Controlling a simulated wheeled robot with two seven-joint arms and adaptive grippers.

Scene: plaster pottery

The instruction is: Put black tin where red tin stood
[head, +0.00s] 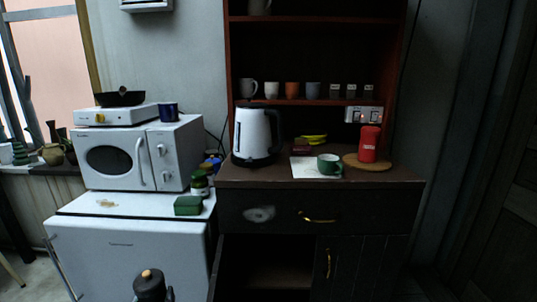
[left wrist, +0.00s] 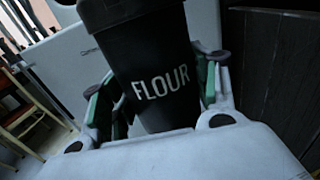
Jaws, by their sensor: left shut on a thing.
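The black tin (left wrist: 160,70), lettered FLOUR in white, fills the middle of the left wrist view. My left gripper (left wrist: 157,95) is shut on it, with green-padded fingers on both sides. In the head view the black tin (head: 150,285) shows at the bottom edge, in front of the white fridge, with an orange-brown knob on top; its lower part is cut off. The red tin (head: 368,144) stands upright on a round wooden board (head: 383,166) at the right of the dark cabinet top. My right gripper is not in view.
A white sheet (head: 302,168) with a green mug (head: 329,165) lies left of the board. A kettle (head: 255,135) stands further left. A microwave (head: 140,155), a jar (head: 200,184) and a green box (head: 188,205) are on the fridge (head: 125,250). The cabinet's front strip is clear.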

